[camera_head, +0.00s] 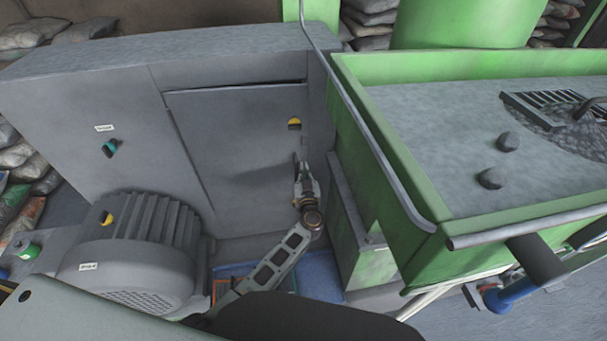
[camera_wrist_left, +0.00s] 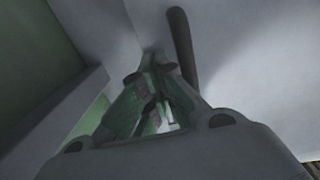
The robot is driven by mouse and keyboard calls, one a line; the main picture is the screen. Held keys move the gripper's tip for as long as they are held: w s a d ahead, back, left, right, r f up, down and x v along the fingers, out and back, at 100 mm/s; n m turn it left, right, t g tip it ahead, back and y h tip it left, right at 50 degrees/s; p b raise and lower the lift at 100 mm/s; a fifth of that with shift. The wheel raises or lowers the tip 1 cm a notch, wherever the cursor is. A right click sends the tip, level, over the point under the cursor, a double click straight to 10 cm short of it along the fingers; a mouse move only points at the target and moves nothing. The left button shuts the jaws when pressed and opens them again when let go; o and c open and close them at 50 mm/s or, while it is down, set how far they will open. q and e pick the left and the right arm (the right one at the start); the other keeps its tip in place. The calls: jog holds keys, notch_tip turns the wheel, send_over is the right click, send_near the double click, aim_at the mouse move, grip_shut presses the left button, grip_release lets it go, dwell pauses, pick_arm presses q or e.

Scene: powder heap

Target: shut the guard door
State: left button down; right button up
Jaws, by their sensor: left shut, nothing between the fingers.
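The guard door (camera_head: 235,135) is a flat grey panel in the front of the grey machine housing (camera_head: 75,95). Dark seams show along its top and left edges; I cannot tell whether it sits fully flush. A yellow-and-black fitting (camera_head: 295,124) is near its upper right. My left gripper (camera_head: 299,163) is in front of the door's right edge, shut and empty. In the left wrist view its fingertips (camera_wrist_left: 155,58) are close to a dark upright bar (camera_wrist_left: 183,45) on the pale panel; contact is unclear. My right gripper is not in view.
A green trough (camera_head: 400,185) holding grey powder, with a metal rail (camera_head: 375,145) along it, stands close to the right of my left gripper. A finned grey motor (camera_head: 140,250) stands at lower left. A blue tray (camera_head: 320,275) lies below the door.

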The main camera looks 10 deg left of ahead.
pick_arm(q)
jog(key=shift+w+a, duration=0.1)
jog(key=shift+w, duration=0.15)
jog(key=shift+r, duration=0.1)
jog(key=shift+n+g+y, duration=0.4)
jog(key=shift+n+y, duration=0.3)
jog(key=shift+y, duration=0.2)
jog(key=x, duration=0.4)
jog(key=shift+w+r+b, duration=0.15)
jog(key=shift+r+b, duration=0.1)
jog(key=shift+b, duration=0.15)
